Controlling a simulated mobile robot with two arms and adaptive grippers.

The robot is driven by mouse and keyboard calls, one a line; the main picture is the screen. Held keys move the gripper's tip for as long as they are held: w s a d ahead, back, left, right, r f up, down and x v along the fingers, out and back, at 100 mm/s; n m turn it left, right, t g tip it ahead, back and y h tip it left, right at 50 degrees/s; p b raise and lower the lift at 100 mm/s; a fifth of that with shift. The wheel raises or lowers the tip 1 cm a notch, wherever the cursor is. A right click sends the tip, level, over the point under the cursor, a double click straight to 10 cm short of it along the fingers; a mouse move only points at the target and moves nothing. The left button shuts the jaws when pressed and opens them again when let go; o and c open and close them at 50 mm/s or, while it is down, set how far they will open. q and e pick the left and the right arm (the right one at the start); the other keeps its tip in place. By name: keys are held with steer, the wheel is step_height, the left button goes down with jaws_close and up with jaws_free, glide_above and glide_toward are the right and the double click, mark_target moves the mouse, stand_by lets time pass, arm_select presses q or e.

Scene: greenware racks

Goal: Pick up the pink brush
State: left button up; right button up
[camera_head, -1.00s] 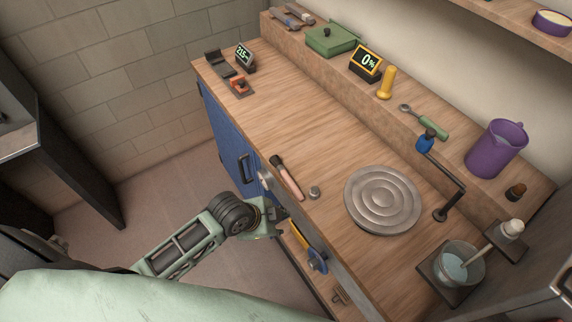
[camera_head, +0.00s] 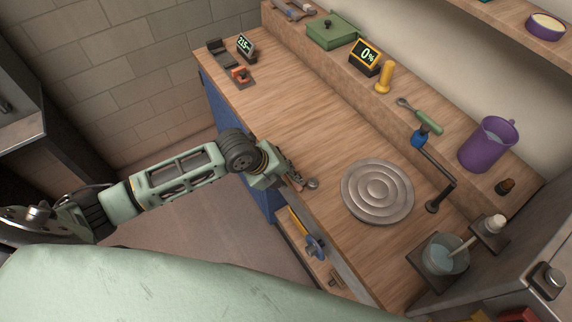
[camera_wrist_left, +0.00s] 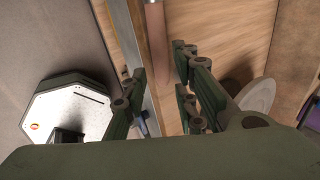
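The pink brush lies on the wooden counter near its front edge. In the left wrist view its pink handle (camera_wrist_left: 155,38) comes down from the top edge, and its end lies close to the space between the fingertips. Its bristle end is out of that view. In the head view my arm and gripper hide most of the brush. My left gripper (camera_head: 290,178) is over the counter's front edge at the brush. In the left wrist view the left gripper (camera_wrist_left: 160,64) has its fingers apart with nothing clamped. My right gripper is not in view.
A round grey ribbed wheel (camera_head: 377,192) lies to the right. An open drawer or shelf with a yellow and blue tool (camera_head: 313,245) is below the edge.

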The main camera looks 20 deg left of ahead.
mark_target(292, 181)
arm_select(q)
steer(key=shift+p+x, duration=0.35)
steer(key=shift+x, duration=1.35)
steer(key=shift+d, duration=0.1)
steer(key=shift+c, duration=0.3)
steer(key=shift+r, duration=0.1)
jaws_close()
